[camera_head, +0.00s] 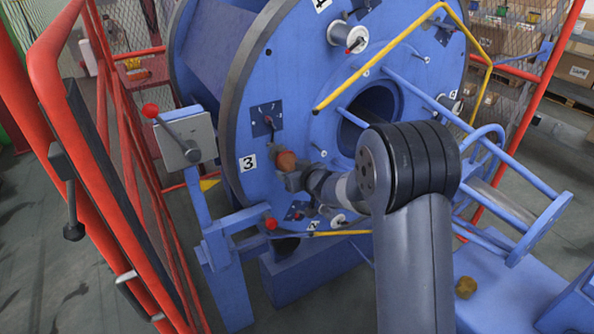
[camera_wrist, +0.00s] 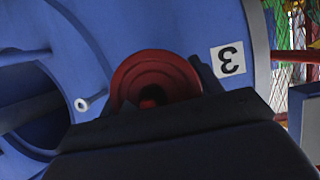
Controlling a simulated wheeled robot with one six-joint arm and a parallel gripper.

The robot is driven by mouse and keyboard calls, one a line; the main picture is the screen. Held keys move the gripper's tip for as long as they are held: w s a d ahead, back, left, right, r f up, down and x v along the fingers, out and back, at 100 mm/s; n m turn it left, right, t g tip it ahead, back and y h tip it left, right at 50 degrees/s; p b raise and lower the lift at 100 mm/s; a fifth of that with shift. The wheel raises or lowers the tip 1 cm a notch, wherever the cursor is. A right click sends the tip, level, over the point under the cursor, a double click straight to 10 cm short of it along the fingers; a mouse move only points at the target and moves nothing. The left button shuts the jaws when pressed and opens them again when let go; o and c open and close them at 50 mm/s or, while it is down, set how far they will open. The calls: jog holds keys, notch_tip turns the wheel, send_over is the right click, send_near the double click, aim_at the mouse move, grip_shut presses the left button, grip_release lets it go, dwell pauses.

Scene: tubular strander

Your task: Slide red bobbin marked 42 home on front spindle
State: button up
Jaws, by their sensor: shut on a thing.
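The red bobbin (camera_wrist: 150,72) shows flange-on in the wrist view, with a dark hole at its centre. In the head view it is a small reddish shape (camera_head: 286,160) against the blue drum face (camera_head: 290,90), right of the label 3 (camera_head: 248,162). My gripper (camera_head: 293,178) is shut on it; a dark finger shows at the bobbin's right in the wrist view. No 42 can be read on the bobbin. The spindle behind it is hidden, so I cannot tell how far on the bobbin sits.
A lever plate (camera_head: 266,118) sits just above the bobbin. A yellow bar (camera_head: 375,62) and blue rods (camera_head: 440,108) stand off the drum at right. A grey box with a red-knobbed lever (camera_head: 187,138) and a red guard frame (camera_head: 100,190) are at left.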

jog(key=shift+w+r, duration=0.3)
jog(key=shift+w, duration=0.15)
jog(key=o, duration=1.2)
jog(key=shift+a, duration=0.25)
jog(key=o, duration=0.4)
jog(key=shift+w+a+f, duration=0.85)
jog(key=shift+w+a, duration=0.15)
jog(key=shift+a, duration=0.15)
jog(key=shift+o, duration=0.5)
jog(key=shift+s+d+r, duration=0.1)
jog(key=shift+r, duration=0.15)
jog(key=shift+d, duration=0.25)
jog(key=shift+s+d, duration=0.1)
jog(key=shift+d, duration=0.05)
jog(key=shift+r, duration=0.1)
